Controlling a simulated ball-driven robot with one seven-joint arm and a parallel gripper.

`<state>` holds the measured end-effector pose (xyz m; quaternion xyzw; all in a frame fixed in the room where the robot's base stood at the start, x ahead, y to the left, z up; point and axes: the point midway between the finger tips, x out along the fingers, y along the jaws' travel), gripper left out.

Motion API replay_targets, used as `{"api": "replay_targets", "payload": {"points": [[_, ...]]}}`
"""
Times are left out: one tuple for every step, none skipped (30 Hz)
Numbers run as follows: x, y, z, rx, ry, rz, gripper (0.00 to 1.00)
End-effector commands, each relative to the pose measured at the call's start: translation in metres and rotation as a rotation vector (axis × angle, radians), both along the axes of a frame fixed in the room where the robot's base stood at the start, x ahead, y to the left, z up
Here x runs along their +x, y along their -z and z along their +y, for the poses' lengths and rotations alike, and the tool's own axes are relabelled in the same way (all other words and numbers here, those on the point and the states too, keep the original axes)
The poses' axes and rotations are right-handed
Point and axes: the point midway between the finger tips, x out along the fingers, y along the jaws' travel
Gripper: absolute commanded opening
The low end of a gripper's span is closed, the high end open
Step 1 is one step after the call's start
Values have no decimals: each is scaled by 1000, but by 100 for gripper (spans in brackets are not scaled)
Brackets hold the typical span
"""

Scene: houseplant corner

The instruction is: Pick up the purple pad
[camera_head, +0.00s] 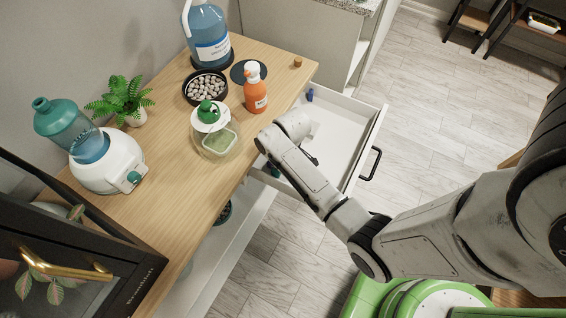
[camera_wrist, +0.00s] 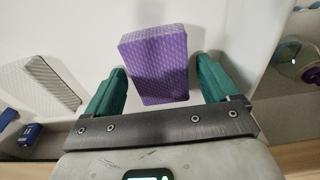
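The purple pad (camera_wrist: 155,68) is a thick rectangular block with a fine pale pattern, in the middle of the wrist view. It lies inside the open white drawer (camera_head: 352,130) and is hidden by my arm in the head view. My gripper (camera_wrist: 161,72) is open, with one green finger on each side of the pad. Light gaps show between the pad and both fingers, clearer on the right. In the head view my gripper reaches down into the drawer and its fingers are mostly hidden.
A pale patterned block (camera_wrist: 40,85) and a blue object (camera_wrist: 28,135) lie left of the left finger. The drawer has a black handle (camera_head: 371,164). The wooden counter (camera_head: 175,195) beside it holds an orange bottle (camera_head: 255,92), a glass jar (camera_head: 216,142) and a plant (camera_head: 120,98).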

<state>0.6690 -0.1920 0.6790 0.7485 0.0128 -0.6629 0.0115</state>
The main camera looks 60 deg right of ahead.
Motion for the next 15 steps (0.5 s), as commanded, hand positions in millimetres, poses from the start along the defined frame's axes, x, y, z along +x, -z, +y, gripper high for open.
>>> {"api": "replay_targets", "payload": {"points": [[0, 0, 0, 0, 0, 0, 82], [0, 0, 0, 0, 0, 0, 79], [0, 0, 0, 0, 0, 0, 76], [0, 0, 0, 0, 0, 0, 73], [0, 0, 0, 0, 0, 0, 70], [0, 0, 0, 0, 0, 0, 66], [0, 0, 0, 0, 0, 0, 63], [0, 0, 0, 0, 0, 0, 60], [0, 0, 0, 0, 0, 0, 56], [0, 0, 0, 0, 0, 1, 54], [0, 0, 0, 0, 0, 1, 51], [0, 0, 0, 0, 0, 1, 47], [0, 0, 0, 0, 0, 1, 44], [0, 0, 0, 0, 0, 1, 41], [0, 0, 0, 0, 0, 1, 37]]}}
